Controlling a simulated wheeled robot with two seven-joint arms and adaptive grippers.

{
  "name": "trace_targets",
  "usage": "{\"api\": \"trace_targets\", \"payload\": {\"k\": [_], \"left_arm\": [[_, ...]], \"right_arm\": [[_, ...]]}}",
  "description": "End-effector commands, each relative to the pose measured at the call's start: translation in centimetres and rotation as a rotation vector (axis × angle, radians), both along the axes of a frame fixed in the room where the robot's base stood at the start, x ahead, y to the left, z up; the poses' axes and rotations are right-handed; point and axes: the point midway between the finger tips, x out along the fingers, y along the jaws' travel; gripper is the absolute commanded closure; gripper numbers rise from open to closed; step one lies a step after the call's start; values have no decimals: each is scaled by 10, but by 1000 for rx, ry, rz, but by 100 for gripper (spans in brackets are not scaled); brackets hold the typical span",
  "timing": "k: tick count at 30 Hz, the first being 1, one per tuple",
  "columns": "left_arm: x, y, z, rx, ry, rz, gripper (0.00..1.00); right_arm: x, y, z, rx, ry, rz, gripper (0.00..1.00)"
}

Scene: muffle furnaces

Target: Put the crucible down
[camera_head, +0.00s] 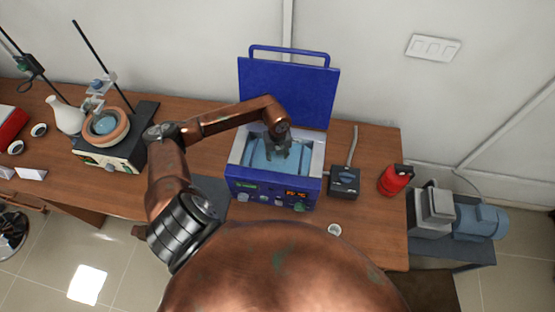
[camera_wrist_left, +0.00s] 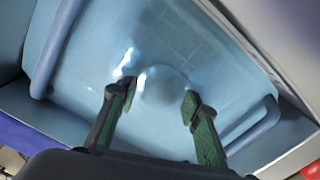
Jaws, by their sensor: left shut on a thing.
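My left gripper (camera_head: 278,150) reaches down into the open blue bath (camera_head: 232,172). In the left wrist view its two green-padded fingers (camera_wrist_left: 160,102) stand apart on either side of a faint, pale round shape, which I take to be the crucible (camera_wrist_left: 165,85). The gripper is shut on it. Its outline is hard to tell against the light blue inside of the bath, and I cannot tell whether it touches the bottom. In the head view the gripper hides it. My right gripper is out of view.
The bath's blue lid (camera_head: 287,92) stands open behind. A small white cup (camera_head: 334,230) is on the brown table (camera_head: 377,225) in front, right. A black control box (camera_head: 344,180) and red bottle (camera_head: 396,179) stand right; a hotplate (camera_head: 112,155) stands left.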

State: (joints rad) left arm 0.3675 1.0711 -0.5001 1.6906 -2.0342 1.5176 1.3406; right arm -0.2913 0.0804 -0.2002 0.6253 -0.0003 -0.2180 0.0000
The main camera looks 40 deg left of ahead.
Motion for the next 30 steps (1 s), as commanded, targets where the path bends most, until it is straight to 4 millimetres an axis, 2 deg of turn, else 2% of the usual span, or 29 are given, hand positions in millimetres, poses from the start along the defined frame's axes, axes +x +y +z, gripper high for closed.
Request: {"api": "trace_targets", "payload": {"k": [5, 6, 14, 23, 26, 30], "left_arm": [[0, 0, -4, 0, 0, 0, 88], [0, 0, -4, 0, 0, 0, 67], [0, 0, -3, 0, 0, 0, 49], [0, 0, -1, 0, 0, 0, 49], [1, 0, 6, 0, -1, 0, 49], [1, 1, 29, 2, -3, -1, 49]], "right_arm": [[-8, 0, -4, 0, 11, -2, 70], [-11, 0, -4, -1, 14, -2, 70], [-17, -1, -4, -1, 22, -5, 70], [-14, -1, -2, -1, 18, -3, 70], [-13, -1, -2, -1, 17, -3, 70], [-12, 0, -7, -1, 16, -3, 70]]}}
